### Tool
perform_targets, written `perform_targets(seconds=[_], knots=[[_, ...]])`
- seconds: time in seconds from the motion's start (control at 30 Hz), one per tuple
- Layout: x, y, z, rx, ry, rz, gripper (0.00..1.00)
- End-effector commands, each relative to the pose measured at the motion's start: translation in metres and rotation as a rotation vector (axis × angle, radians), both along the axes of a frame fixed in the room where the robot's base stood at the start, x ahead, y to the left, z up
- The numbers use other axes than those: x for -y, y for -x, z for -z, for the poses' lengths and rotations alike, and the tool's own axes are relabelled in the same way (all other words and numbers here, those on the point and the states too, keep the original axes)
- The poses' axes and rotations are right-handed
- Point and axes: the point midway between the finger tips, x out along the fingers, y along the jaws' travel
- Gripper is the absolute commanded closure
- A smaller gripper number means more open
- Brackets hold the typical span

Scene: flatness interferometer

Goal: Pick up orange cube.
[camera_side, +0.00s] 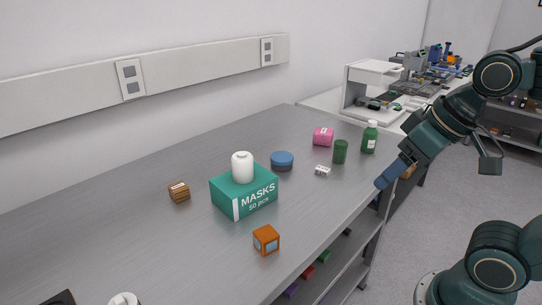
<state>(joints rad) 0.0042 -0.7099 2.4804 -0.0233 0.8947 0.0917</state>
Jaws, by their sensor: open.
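An orange cube (266,240) with a light label on one face stands on the grey bench (150,250), close to its front edge. It is in front of a green box marked MASKS (244,193) and apart from it. My gripper (382,184) is at the right, in the air by the bench's front edge, pointing down to the left. It is well to the right of the orange cube and touches nothing that I can see. Its jaws are open and no object shows in them; the fingers are partly hidden by the angle.
A white bottle (242,166) stands on the mask box. A brown wooden block (179,192) lies to its left. A blue round container (282,161), white block (322,171), pink block (323,137), green cup (340,152) and green bottle (369,138) stand behind. The bench left of the cube is clear.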

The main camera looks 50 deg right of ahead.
Motion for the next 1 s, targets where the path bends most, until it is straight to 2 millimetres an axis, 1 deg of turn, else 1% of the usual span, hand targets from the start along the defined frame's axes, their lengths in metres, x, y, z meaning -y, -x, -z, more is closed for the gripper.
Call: perform_targets(seconds=[0.17,0.57,0.77,1.0], knots=[[-0.007,-0.018,0.0,-0.039,-0.093,0.125,0.34],[-0.028,-0.072,0.008,-0.174,-0.355,0.53,0.34],[-0.038,-0.099,0.017,-0.258,-0.472,0.748,0.34],[-0.049,-0.13,0.034,-0.369,-0.595,1.023,0.34]])
